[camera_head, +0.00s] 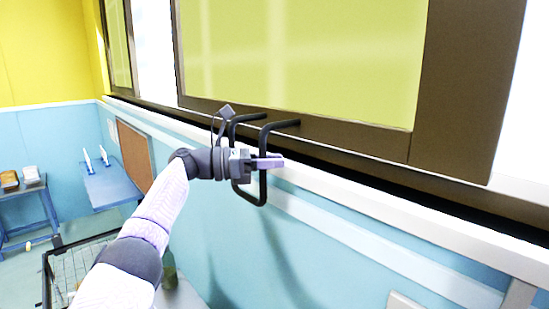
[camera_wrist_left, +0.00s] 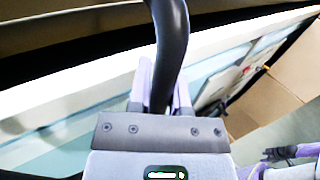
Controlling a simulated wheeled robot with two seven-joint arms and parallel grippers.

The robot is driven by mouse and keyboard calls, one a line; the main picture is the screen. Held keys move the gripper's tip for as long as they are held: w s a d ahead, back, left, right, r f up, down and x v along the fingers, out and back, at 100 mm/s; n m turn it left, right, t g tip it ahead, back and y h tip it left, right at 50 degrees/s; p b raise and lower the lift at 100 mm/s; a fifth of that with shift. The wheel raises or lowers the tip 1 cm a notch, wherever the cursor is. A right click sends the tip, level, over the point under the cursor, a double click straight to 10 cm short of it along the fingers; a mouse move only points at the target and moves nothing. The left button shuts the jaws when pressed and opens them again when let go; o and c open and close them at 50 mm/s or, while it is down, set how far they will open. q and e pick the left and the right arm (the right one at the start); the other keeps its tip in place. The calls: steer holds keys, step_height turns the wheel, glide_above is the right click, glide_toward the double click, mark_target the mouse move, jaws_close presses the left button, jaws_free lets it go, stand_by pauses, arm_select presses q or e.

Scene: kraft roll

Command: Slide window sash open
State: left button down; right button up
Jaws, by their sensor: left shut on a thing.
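The window sash (camera_head: 460,85) has a brown frame around a yellow-green pane and fills the upper middle of the head view. A bent black bar handle (camera_head: 263,190) is fixed to its lower rail and hangs below it. My left gripper (camera_head: 268,162) reaches in from the left and is shut on the handle. In the left wrist view, the handle (camera_wrist_left: 172,45) runs down between the two pale purple fingers, which hide its gripped part. Bright gaps show on both sides of the sash.
A white sill (camera_head: 400,205) and dark track run below the sash along the light-blue wall. A blue bench (camera_head: 110,187), a wire basket (camera_head: 75,268) and a green bottle (camera_head: 169,270) stand at left. Cardboard (camera_wrist_left: 285,75) shows in the left wrist view.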

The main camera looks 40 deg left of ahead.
arm_select(q)
steer(key=shift+r, duration=0.1)
steer(key=c, duration=0.9)
jaws_free()
steer(key=o, duration=0.3)
steer(key=shift+a, duration=0.3)
steer(key=shift+d, duration=0.1)
steer(key=b+v, duration=0.2)
steer(key=v, duration=0.8)
steer(key=shift+b, duration=0.3)
